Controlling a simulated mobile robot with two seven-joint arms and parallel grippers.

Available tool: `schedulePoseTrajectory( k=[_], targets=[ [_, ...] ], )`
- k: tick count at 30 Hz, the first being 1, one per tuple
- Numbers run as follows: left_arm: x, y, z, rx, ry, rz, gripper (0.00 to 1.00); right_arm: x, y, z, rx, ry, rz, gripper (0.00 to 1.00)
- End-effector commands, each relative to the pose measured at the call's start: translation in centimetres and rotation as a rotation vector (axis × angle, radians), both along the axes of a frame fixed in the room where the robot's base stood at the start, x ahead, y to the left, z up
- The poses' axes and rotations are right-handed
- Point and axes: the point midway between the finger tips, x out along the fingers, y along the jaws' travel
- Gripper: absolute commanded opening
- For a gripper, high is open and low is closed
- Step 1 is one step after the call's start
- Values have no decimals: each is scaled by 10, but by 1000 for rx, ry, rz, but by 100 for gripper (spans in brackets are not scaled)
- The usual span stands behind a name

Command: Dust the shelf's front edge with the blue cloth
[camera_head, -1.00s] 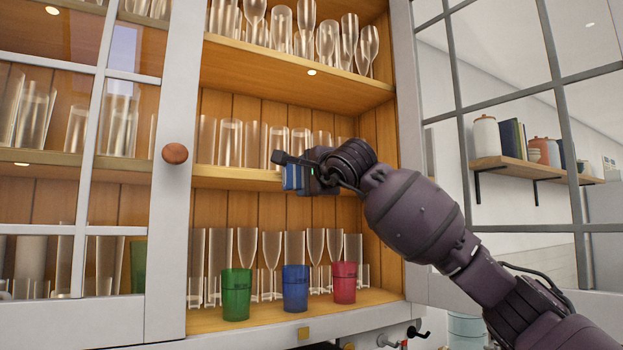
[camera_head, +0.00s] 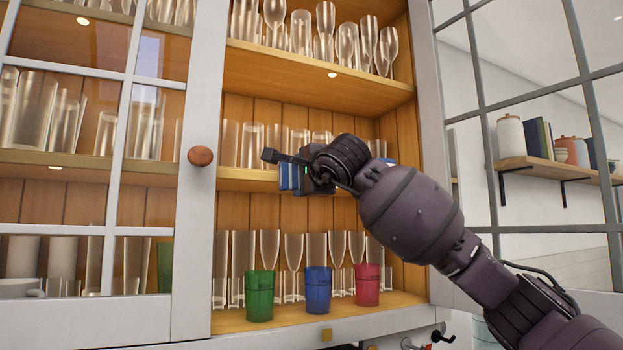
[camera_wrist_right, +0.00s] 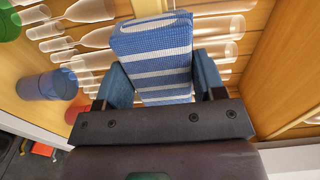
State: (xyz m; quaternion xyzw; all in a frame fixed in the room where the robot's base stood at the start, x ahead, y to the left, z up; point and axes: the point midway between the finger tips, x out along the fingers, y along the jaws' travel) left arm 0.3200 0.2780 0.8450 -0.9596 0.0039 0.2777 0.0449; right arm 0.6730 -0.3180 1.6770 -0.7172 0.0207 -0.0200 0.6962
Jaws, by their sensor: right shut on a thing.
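My right gripper (camera_head: 291,178) is at the front of the middle shelf (camera_head: 243,180) of the cabinet, overlapping its front edge in the head view. In the right wrist view it is shut on the blue cloth (camera_wrist_right: 152,62), a folded blue-and-white striped pad between its two dark blue fingers. From the head view I cannot tell whether the cloth touches the edge. My wrist and forearm hide the right part of the shelf's edge. My left gripper is out of view.
Clear glasses (camera_head: 251,146) stand on the middle shelf behind the gripper. Below stand a green cup (camera_head: 259,296), a blue cup (camera_head: 318,290) and a red cup (camera_head: 367,285). The glazed left door with its wooden knob (camera_head: 200,156) stands left of the gripper.

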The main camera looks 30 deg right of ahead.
Motion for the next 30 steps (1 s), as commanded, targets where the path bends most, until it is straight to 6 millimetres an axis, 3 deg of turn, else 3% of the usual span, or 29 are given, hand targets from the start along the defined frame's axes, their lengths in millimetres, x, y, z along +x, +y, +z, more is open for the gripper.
schedulePoseTrajectory(
  k=[4,14,30],
  targets=[
    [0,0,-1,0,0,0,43,1,10,0,-1,-1,2,44],
    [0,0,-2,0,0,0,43,0,11,0,0,-1,0,44],
    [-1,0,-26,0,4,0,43,-40,13,-1,0,-2,1,44]
  ],
)
